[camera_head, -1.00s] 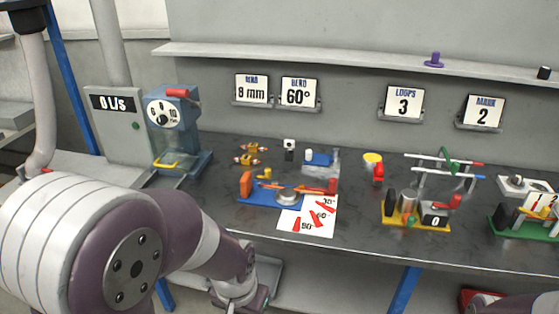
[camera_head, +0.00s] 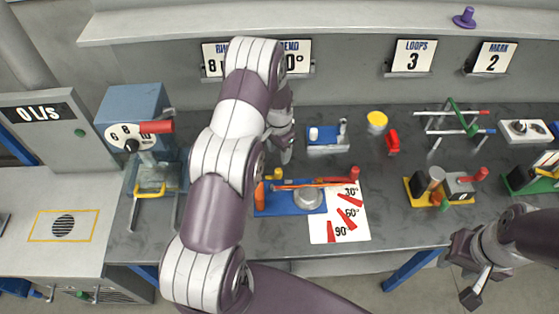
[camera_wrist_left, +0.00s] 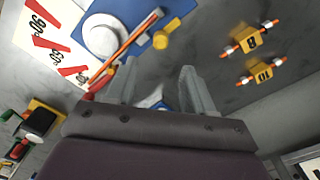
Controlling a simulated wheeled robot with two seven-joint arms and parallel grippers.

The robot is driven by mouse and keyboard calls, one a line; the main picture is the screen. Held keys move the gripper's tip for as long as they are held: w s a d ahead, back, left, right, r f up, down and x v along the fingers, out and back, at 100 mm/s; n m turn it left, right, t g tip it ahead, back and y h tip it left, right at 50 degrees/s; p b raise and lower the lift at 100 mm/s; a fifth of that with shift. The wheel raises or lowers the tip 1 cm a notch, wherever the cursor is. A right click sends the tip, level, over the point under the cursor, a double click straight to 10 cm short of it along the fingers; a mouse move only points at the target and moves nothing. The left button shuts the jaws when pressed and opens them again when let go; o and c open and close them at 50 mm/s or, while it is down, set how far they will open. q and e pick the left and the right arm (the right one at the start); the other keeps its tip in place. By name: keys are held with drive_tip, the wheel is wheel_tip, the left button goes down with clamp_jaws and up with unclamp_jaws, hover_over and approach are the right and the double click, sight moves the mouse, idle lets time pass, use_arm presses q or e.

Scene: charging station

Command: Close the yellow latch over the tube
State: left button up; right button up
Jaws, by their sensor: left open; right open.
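The bending tool has a blue base (camera_head: 262,208), a round grey die (camera_head: 308,198) and long orange-red bars (camera_head: 330,182) across it. A small yellow part, apparently the latch (camera_head: 277,173), stands at its back left; it also shows in the left wrist view (camera_wrist_left: 160,40), beside the orange bar (camera_wrist_left: 128,42). I cannot separate the tube clearly from the lever or tell the latch's exact position. My left gripper (camera_head: 286,158) is open and empty behind the tool; its fingers show in the left wrist view (camera_wrist_left: 160,82), apart from the latch. My right gripper (camera_head: 473,285) is open at lower right, past the table edge.
An angle sheet (camera_head: 322,228) lies at the tool's right front. A blue-and-white block (camera_head: 325,137) stands behind right. A blue gauge machine (camera_head: 135,105) stands left. Orange tagged pieces (camera_wrist_left: 252,38) lie near my left gripper. A yellow-based fixture (camera_head: 415,193) stands right.

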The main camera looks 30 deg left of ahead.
use_arm(q)
drive_tip(key=p, duration=0.2)
hover_over(279, 170)
drive_tip(key=f, duration=0.4)
drive_tip(key=shift+s+d+f, duration=0.1)
drive_tip(key=shift+d+f, duration=0.1)
drive_tip(key=shift+d, duration=0.05)
drive_tip(key=f, duration=0.3)
drive_tip(key=a+f, duration=0.1)
drive_tip(key=f, duration=0.1)
drive_tip(key=shift+f+p, duration=0.2)
drive_tip(key=shift+p, duration=0.2)
drive_tip(key=shift+d+f, duration=0.1)
drive_tip(key=shift+f, duration=0.25)
drive_tip(key=shift+d+f, duration=0.15)
drive_tip(key=shift+d, duration=0.1)
drive_tip(key=shift+a+f, duration=0.1)
drive_tip(key=c, duration=0.5)
clamp_jaws()
